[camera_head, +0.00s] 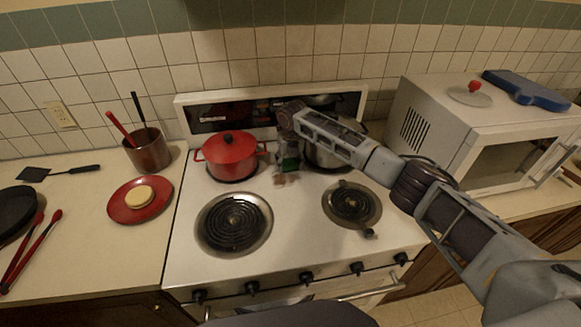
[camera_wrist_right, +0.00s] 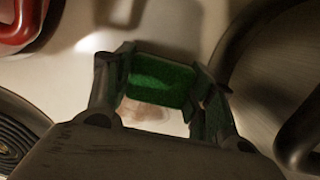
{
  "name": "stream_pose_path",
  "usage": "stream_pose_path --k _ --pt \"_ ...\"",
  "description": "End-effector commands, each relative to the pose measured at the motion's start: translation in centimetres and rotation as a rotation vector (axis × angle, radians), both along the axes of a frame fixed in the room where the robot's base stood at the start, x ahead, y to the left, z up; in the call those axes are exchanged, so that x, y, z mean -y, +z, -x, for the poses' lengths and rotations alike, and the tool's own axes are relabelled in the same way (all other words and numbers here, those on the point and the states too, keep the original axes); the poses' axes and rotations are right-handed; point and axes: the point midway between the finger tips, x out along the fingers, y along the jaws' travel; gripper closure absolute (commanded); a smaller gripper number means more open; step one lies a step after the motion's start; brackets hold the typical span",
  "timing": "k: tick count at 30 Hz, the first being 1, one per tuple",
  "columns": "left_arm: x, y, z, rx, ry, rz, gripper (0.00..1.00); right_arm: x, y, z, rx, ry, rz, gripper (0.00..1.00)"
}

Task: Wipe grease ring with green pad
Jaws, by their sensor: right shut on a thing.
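My right gripper (camera_head: 289,166) is over the middle of the white stove top, between the red pot and the steel pot behind my arm. It is shut on the green pad (camera_wrist_right: 160,82), which spans the gap between both fingers in the right wrist view. The green pad also shows small in the head view (camera_head: 291,163). A faint brownish grease ring (camera_head: 287,179) marks the stove top just in front of the pad. Part of it shows between the fingers in the wrist view (camera_wrist_right: 143,110). I cannot tell whether the pad touches the surface. My left gripper is not in view.
A red pot (camera_head: 231,156) stands close on the left and a steel pot (camera_head: 325,154) close on the right. Front coil burners (camera_head: 234,222) lie nearer. A white microwave (camera_head: 440,125) stands right. A red plate (camera_head: 139,200) and a utensil crock (camera_head: 148,152) are on the left counter.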

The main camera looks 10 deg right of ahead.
Motion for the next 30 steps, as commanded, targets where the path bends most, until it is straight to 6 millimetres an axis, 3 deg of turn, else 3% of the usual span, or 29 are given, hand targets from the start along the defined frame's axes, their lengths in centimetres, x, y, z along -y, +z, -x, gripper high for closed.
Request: stream_pose_path --k 14,30 --pt "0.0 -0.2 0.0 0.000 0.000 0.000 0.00 0.1 0.1 -0.4 0.001 -0.002 0.001 0.68" --pt "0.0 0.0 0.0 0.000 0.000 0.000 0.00 -1.9 -0.1 -0.4 0.000 -0.001 0.000 0.68"
